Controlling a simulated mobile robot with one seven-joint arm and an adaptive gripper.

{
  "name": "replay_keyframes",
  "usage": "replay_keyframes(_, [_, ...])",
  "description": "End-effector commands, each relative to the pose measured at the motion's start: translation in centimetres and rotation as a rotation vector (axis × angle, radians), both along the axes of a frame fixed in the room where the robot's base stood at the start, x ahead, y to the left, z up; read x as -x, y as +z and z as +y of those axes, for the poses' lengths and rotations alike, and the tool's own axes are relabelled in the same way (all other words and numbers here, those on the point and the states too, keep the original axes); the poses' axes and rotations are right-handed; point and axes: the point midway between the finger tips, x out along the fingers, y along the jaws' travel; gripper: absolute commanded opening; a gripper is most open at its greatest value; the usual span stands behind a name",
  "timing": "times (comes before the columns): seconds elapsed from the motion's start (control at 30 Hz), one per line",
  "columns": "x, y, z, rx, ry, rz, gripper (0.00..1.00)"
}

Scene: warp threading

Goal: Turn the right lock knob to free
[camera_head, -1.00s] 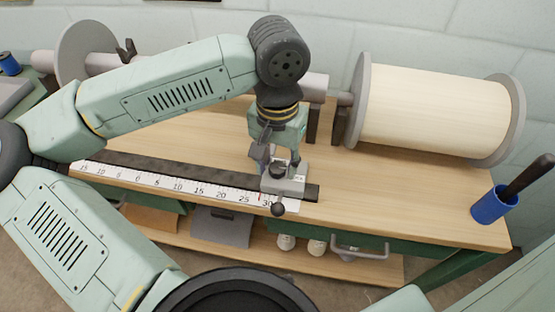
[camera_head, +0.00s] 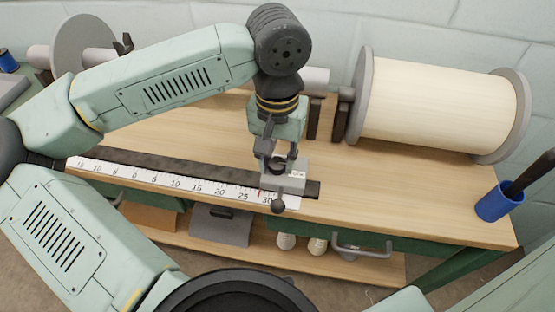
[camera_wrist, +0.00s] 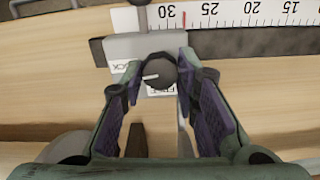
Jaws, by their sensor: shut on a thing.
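The right lock knob, a dark round knob (camera_wrist: 159,71) with a white pointer line, sits on a grey block (camera_head: 290,182) at the right end of the ruled rail. In the wrist view its pointer aims left and slightly down, between the LOCK label (camera_wrist: 121,67) and the FREE label (camera_wrist: 161,90), nearer LOCK. My gripper (camera_wrist: 167,60) is shut on the knob, with a finger at each side. In the head view my gripper (camera_head: 278,158) points down over the block and partly hides the knob.
The white scale (camera_head: 155,182) and dark rail (camera_head: 190,176) run left along the bench (camera_head: 400,198). A ball-ended lever (camera_head: 278,206) sticks out in front of the block. A large cream roll (camera_head: 437,105) stands behind right. A blue cup (camera_head: 495,204) stands at the right edge.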

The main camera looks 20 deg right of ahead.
Motion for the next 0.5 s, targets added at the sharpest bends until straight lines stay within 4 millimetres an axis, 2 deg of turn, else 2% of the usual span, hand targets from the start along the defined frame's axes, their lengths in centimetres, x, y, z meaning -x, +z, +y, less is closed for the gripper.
replay_keyframes(0.03, [-0.06, -0.51, 0.01, -0.001, 0.032, -0.002, 0.00])
replay_keyframes(0.5, [-0.05, -0.48, -0.03, 0.001, 0.460, -0.003, 0.00])
